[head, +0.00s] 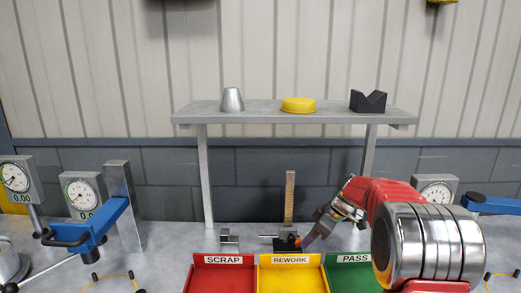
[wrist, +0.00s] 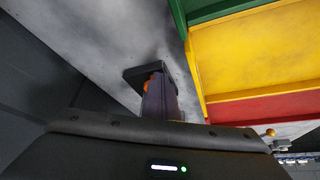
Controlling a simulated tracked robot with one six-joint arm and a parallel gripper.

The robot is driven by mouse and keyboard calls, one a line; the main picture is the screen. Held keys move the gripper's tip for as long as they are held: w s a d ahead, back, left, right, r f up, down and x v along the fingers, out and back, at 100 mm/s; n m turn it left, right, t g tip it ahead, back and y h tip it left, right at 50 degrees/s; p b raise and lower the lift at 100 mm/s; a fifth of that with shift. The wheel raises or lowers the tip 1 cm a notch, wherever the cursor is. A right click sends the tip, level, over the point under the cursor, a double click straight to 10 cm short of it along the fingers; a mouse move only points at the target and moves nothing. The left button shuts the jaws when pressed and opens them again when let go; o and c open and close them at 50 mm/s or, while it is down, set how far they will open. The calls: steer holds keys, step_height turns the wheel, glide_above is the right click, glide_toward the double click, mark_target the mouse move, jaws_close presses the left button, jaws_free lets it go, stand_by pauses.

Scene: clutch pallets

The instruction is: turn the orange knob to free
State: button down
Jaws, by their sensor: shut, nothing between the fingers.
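The orange knob (head: 298,240) is a small spot of orange on a dark block (head: 286,242) at the foot of an upright tan post, behind the bins. My gripper (head: 303,242) reaches down to it from the right, its fingertips at or very near the knob. In the wrist view my shut fingers (wrist: 158,85) point at the dark block (wrist: 138,73), and a bit of the orange knob (wrist: 150,84) shows beside them. The fingers hide most of the knob, so its setting and any contact cannot be told.
Red SCRAP (head: 222,260), yellow REWORK (head: 291,260) and green PASS (head: 350,259) bins stand just in front. A grey shelf (head: 290,112) stands above and behind, bearing a cone, a yellow disc and a black V-block. Dial gauges (head: 84,193) and a blue arm (head: 95,225) are left.

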steer(key=shift+w+d, duration=0.4)
steer(key=shift+w, duration=0.15)
stand_by(0.4)
steer(key=shift+w+d, duration=0.1)
steer(key=shift+w, duration=0.35)
stand_by(0.4)
steer(key=shift+s+d, duration=0.1)
steer(key=shift+d, duration=0.3)
steer(key=shift+r, duration=0.1)
step_height(320, 180, up, 6)
steer(key=shift+f, duration=0.1)
stand_by(0.7)
